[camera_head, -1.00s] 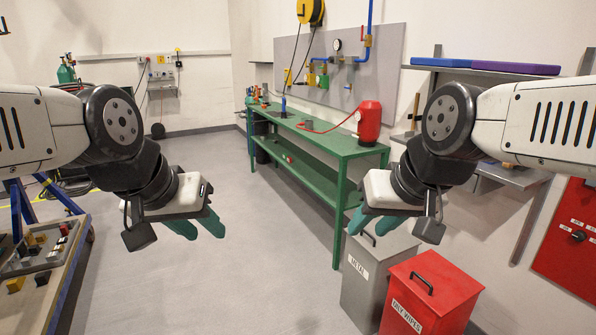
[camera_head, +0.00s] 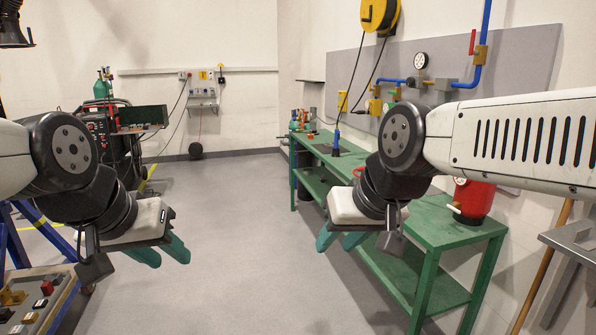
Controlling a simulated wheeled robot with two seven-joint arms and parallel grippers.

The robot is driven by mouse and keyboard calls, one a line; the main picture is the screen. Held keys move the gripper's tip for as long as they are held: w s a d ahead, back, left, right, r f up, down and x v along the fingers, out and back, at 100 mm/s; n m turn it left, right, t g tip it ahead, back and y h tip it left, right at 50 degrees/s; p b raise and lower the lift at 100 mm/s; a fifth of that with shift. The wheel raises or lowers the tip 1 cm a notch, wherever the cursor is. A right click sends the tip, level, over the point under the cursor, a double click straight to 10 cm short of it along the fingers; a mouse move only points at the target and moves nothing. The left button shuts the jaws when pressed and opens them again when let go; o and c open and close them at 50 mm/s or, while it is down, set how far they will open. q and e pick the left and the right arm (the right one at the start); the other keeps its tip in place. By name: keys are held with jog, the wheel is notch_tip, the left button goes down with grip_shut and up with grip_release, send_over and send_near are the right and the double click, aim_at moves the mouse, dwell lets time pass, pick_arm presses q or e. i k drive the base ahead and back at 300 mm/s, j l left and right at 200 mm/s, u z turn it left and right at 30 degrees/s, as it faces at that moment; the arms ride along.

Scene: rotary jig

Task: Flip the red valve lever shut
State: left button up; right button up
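The red valve lever (camera_head: 472,42) stands upright beside the vertical part of a blue pipe (camera_head: 485,25), at a brass valve body (camera_head: 480,58) on the grey wall panel at upper right. My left gripper (camera_head: 161,252) is at lower left over the floor, far from the lever. My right forearm crosses below the valve and hides part of the panel.
The green bench (camera_head: 436,222) stands along the right wall under the panel, with a red canister (camera_head: 474,200) on it. A pressure gauge (camera_head: 420,61) and a yellow reel (camera_head: 380,14) are on the wall. A button board (camera_head: 40,302) is at lower left. The middle floor is clear.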

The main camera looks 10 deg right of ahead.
aim_at(472, 51)
jog(key=i+z, duration=0.2)
jog(key=i, duration=0.4)
jog(key=i+j+z, duration=0.25)
jog(key=i, duration=0.35)
jog(key=i+l+z, duration=0.15)
jog(key=z, duration=0.25)
jog(key=i+z, duration=0.8)
jog(key=i+j+z, duration=0.15)
jog(key=z, duration=0.25)
jog(key=i+z, duration=0.2)
jog(key=l+z, duration=0.15)
